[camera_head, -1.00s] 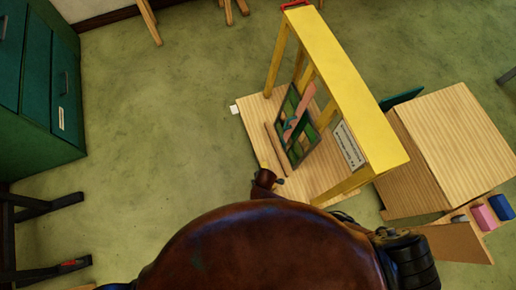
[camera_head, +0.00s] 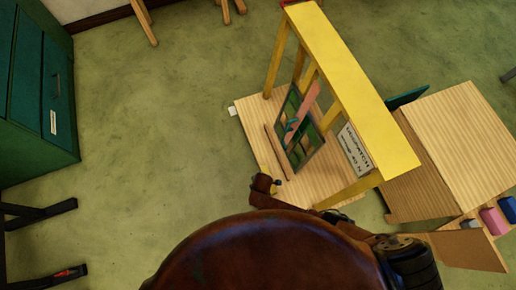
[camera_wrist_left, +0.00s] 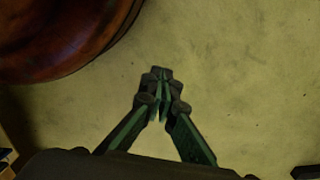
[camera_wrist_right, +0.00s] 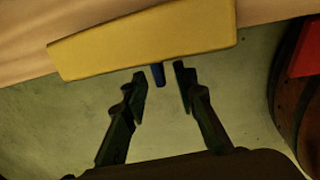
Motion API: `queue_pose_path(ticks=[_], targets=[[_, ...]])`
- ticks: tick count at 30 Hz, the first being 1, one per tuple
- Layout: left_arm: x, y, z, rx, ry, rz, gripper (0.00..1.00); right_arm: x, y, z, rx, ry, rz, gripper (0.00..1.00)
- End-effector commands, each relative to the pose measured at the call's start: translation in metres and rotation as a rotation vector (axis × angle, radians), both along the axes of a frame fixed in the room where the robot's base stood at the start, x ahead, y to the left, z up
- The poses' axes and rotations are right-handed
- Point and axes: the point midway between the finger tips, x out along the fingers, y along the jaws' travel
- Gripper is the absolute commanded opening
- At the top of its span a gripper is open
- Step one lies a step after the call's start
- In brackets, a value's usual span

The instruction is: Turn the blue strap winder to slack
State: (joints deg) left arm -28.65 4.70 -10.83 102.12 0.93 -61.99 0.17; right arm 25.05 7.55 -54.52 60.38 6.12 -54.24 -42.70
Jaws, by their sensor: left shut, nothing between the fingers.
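The blue strap winder (camera_wrist_right: 158,75) shows in the right wrist view as a small dark blue stub below the edge of a yellow beam (camera_wrist_right: 145,42). My right gripper (camera_wrist_right: 160,84) is open, with one finger on each side of the stub and visible gaps to both. My left gripper (camera_wrist_left: 161,95) is shut and empty above the green floor. The leaded panel (camera_head: 296,130) stands tilted under the yellow frame (camera_head: 350,85) in the head view.
The yellow frame stands on a wooden base (camera_head: 247,125). A wooden cabinet (camera_head: 455,130) adjoins it at right, with pink (camera_head: 492,221) and blue blocks (camera_head: 509,208) nearby. Green drawers (camera_head: 35,90) stand at left. The floor between is clear.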

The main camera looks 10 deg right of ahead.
Motion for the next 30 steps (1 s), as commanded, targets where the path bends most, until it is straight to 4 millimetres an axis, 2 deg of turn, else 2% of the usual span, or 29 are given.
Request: queue_pose_path(ticks=[7, 17, 28, 30], targets=[[0.007, -0.005, 0.018, -0.007, -0.001, -0.001, 0.0, 0.002, 0.0, -0.011, 0.0, 0.0, 0.0, 0.26], [0.008, -0.006, 0.021, -0.008, 0.0, -0.001, 0.0, 0.002, 0.001, -0.011, 0.0, -0.001, 0.0, 0.26], [0.008, -0.006, 0.021, -0.008, -0.001, 0.0, 0.0, 0.002, 0.001, -0.011, 0.0, 0.0, 0.0, 0.01], [0.008, -0.006, 0.021, -0.008, -0.001, 0.0, 0.0, 0.002, 0.001, -0.011, 0.0, -0.001, 0.0, 0.0]])
